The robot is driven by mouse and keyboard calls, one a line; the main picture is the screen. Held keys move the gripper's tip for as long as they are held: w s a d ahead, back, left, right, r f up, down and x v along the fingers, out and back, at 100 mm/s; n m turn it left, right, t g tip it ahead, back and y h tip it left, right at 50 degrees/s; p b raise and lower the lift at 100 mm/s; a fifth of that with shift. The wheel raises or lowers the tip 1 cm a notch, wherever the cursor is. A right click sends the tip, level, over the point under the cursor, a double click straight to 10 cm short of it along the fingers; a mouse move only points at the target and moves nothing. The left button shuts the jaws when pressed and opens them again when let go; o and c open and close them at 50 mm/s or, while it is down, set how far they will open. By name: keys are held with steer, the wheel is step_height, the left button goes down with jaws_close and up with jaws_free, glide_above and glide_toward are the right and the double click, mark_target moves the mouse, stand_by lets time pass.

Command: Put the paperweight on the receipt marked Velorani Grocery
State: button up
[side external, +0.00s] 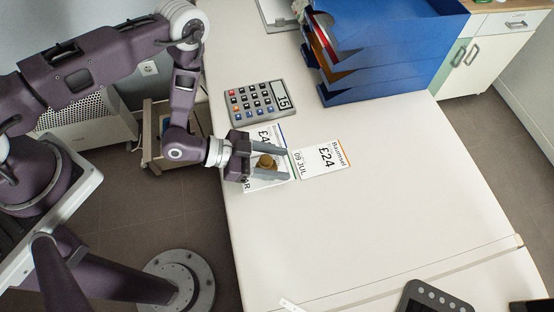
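The paperweight (265,162) is a small brass-coloured piece. It shows between the two fingers of my gripper (288,164), which are spread apart and point right. Whether the fingers touch it is hard to tell. Beneath the gripper lies a white receipt (265,185) with a blue edge, showing part of a price starting "£4"; the fingers and paperweight hide much of it. To its right lies another receipt (320,172) with an orange edge, reading "£24" and "09 JUL". Its shop name looks like "Baumsel". I cannot read "Velorani Grocery" on either receipt.
A calculator (259,103) lies just behind the receipts. A stack of blue trays (390,60) stands at the back right. A dark device (432,298) lies at the front right. The white desk (400,180) is clear to the right of the receipts.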

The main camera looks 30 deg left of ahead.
steer(key=shift+a+r, duration=0.1)
steer(key=shift+r, duration=0.1)
steer(key=v, duration=1.2)
steer(key=w+a+r+y, duration=0.7)
steer(key=w+a+r, duration=0.1)
steer(key=w+r, duration=0.4)
steer(key=s+a+r+n+y, duration=0.25)
steer(key=a+r+n, duration=0.2)
steer(key=r, duration=0.55)
steer(key=s+r+n+g, duration=0.1)
steer(key=s+r+n, duration=0.2)
steer(key=s, duration=0.8)
steer(key=s+r+n, duration=0.3)
steer(key=s+r, duration=0.5)
steer(key=s, duration=0.3)
steer(key=shift+d+r+g+y, duration=0.3)
steer(key=shift+g+y, duration=0.1)
steer(key=shift+y, duration=0.05)
steer(key=shift+n, duration=0.25)
